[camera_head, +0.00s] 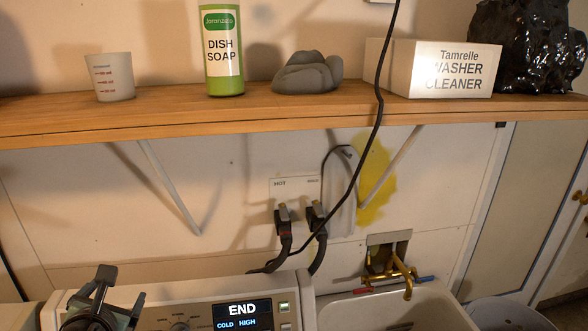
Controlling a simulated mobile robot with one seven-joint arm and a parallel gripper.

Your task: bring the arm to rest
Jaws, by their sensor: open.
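My gripper (119,287) is at the lower left, in front of the washer's control panel. Its dark jaws are apart, and I see nothing between them. The rest of my arm is mostly cut off by the bottom edge. The washer panel (262,292) has a lit display reading END, COLD, HIGH. I cannot tell whether the gripper touches the panel.
A wooden shelf (300,113) holds a measuring cup (110,80), green dish soap (222,55), a grey cloth (308,74), a washer cleaner box (445,70) and a black bag (530,45). A black cable (378,98) hangs before it. A sink (440,308) with brass faucet (397,272) stands right.

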